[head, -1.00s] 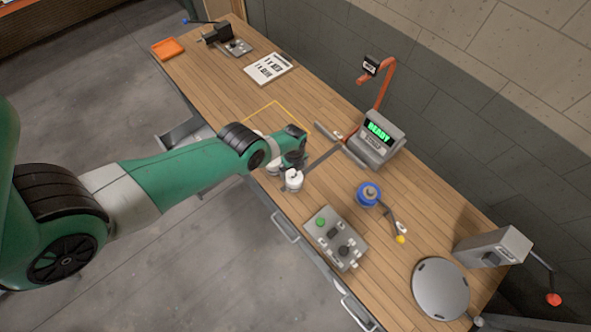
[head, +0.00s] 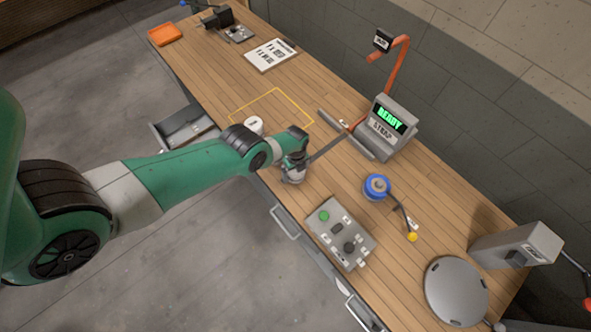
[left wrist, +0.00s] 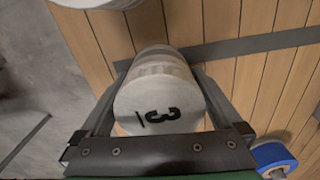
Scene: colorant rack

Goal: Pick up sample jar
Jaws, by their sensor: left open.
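A white sample jar (left wrist: 160,105) with a dark mark like a 3 and a stroke on its lid stands between the fingers of my left gripper (left wrist: 158,72) in the left wrist view. The fingers lie on either side of it and are open. In the head view my left gripper (head: 293,172) is down over this jar near the table's front edge and hides most of it. A second white jar (head: 253,126) stands behind my forearm at the yellow outline; part of a white jar also shows at the top of the left wrist view (left wrist: 98,3). My right gripper is not in view.
A grey control box (head: 340,232) with a green button and a blue spool-like object (head: 376,187) stand to the right. A grey display reading READY (head: 388,128) is behind, with a dark strip running from it. A round grey plate (head: 456,291) lies far right.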

